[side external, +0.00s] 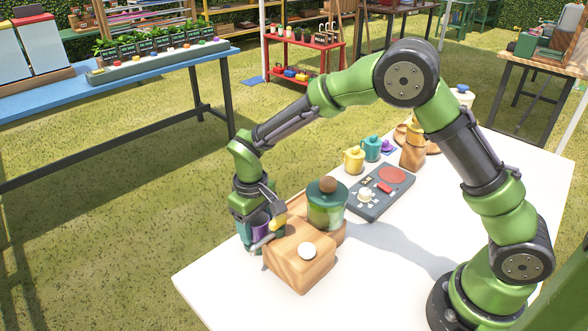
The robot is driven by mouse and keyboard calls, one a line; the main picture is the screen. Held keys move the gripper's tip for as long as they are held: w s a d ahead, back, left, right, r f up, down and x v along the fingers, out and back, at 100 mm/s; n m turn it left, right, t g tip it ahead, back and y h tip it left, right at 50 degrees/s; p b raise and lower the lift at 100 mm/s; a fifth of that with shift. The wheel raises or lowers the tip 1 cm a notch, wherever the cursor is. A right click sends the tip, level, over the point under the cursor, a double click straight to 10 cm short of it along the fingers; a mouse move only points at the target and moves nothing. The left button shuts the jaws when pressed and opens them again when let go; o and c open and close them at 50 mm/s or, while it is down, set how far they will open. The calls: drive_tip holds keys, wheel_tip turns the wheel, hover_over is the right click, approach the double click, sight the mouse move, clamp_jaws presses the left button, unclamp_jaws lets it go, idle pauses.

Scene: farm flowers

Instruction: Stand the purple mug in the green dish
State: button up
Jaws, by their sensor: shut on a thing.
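My gripper (258,238) points down at the near left end of the white table, beside a wooden block. It is shut on the purple mug (261,224), of which only a small part shows between the fingers. Dark green-teal patches show around the mug and fingers; I cannot tell whether they belong to the green dish or to my gripper. The mug's base is hidden, so I cannot tell whether it touches anything below.
Right of my gripper stand the wooden block (300,268) with a white knob and a green glass jar (328,213) with a round wooden stopper. Farther back are a grey panel (372,208), a yellow mug (354,160) and a teal mug (372,150).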

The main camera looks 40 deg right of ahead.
drive_tip(key=shift+f, duration=0.55)
drive_tip(key=shift+f, duration=0.1)
drive_tip(key=o, duration=1.1)
drive_tip(key=shift+f, duration=0.1)
drive_tip(key=shift+o, duration=0.2)
drive_tip(key=s+d+r+m+t, duration=0.1)
drive_tip(key=s+d+r, duration=0.1)
drive_tip(key=r, duration=0.7)
drive_tip(key=s+d+r, duration=0.1)
drive_tip(key=r, duration=0.8)
drive_tip(key=s+d+r+m+t+y, duration=0.1)
drive_tip(key=s+d+r+m+t, duration=0.1)
drive_tip(key=s, duration=0.7)
drive_tip(key=s+d+r+m+t+y, duration=0.1)
drive_tip(key=s+d+r+m+t, duration=0.1)
drive_tip(key=s+d, duration=0.4)
drive_tip(key=s+r+t, duration=0.1)
drive_tip(key=s+t, duration=0.1)
drive_tip(key=shift+s+d, duration=0.35)
drive_tip(key=shift+s, duration=0.05)
